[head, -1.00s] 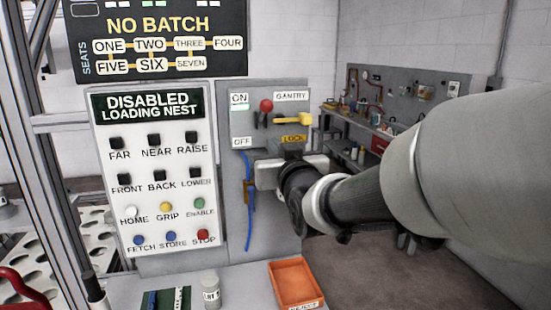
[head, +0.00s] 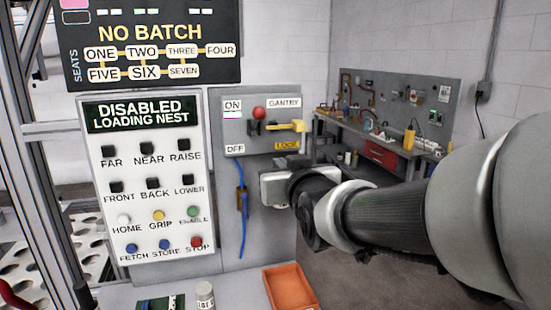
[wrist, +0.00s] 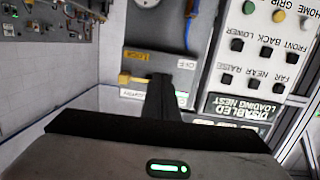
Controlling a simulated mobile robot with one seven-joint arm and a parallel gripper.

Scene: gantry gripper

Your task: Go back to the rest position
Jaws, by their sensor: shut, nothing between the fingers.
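The switch box has a red knob (head: 259,113) and a yellow handle (head: 287,127) above the LOCK label. The yellow handle also shows in the wrist view (wrist: 136,80). My gripper's fingertips are hard to make out in the head view.
The control panel (head: 119,240) with buttons and a "DISABLED LOADING NEST" screen stands left of my gripper. An orange tray (head: 290,291) and a small labelled jar (head: 205,296) are below. A workbench (head: 345,130) is at the back right. Open floor lies behind my arm.

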